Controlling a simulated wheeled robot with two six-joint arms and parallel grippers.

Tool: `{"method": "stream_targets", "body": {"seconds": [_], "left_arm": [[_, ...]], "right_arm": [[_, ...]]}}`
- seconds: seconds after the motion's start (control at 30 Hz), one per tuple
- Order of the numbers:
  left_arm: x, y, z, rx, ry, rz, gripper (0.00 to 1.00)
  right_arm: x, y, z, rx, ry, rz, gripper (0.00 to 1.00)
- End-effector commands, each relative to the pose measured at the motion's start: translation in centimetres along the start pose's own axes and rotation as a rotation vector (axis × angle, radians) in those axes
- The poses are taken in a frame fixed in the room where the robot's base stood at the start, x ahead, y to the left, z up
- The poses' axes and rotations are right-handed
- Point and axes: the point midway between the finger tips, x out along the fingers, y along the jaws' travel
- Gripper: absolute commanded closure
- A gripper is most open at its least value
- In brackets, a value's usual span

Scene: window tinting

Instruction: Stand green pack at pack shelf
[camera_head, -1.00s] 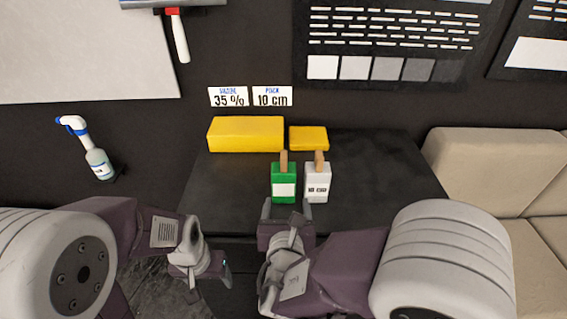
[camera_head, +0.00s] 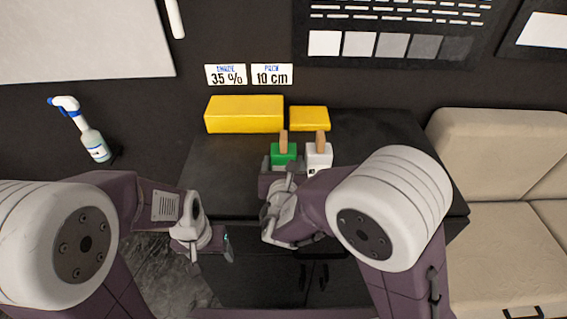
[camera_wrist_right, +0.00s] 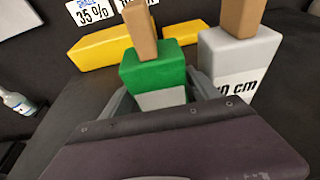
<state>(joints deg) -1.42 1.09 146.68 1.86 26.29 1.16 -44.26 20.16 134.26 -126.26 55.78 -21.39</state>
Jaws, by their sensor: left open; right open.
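The green pack (camera_head: 283,153) stands upright on the black bench, with a wooden stick-like top and a white label on its front. My right gripper (camera_head: 282,165) is open, with its fingers on either side of the pack's lower part. In the right wrist view the green pack (camera_wrist_right: 155,68) sits between the two fingers (camera_wrist_right: 160,92), and its lower front is partly hidden by the gripper body. My left gripper (camera_head: 227,247) is open and empty, low in front of the bench at the left. I cannot make out which surface is the pack shelf.
A white pack (camera_head: 318,156) marked "10 cm" stands close to the right of the green one. A long yellow block (camera_head: 244,114) and a short yellow block (camera_head: 309,118) lie behind. Signs "35 %" (camera_head: 226,75) and "10 cm" (camera_head: 271,75) are above. A spray bottle (camera_head: 93,141) is at left.

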Motion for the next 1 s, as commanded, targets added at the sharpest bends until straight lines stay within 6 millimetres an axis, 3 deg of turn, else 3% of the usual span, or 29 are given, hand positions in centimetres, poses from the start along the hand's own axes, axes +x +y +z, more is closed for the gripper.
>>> {"method": "stream_targets", "body": {"seconds": [0.23, 0.4, 0.47, 0.67, 1.0], "left_arm": [[0.0, 0.0, 0.0, 0.0, 0.0, 0.0, 0.32], [0.0, 0.0, 0.0, 0.0, 0.0, 0.0, 0.32], [0.0, 0.0, 0.0, 0.0, 0.0, 0.0, 0.32], [-0.2, 0.0, 0.0, 0.0, 0.0, 0.0, 0.32], [-2.9, 0.1, -0.3, 0.0, 0.0, 0.0, 0.32]], "right_arm": [[0.3, 0.0, 0.0, 0.001, 0.0, 0.001, 0.33], [0.3, 0.0, 0.0, 0.0, 0.0, 0.001, 0.8], [0.2, 0.0, 0.1, 0.0, -0.001, 0.001, 0.95], [0.1, 0.0, 0.4, 0.001, -0.001, 0.001, 0.95], [-2.1, 0.0, 7.8, 0.004, -0.005, 0.001, 0.95]]}}
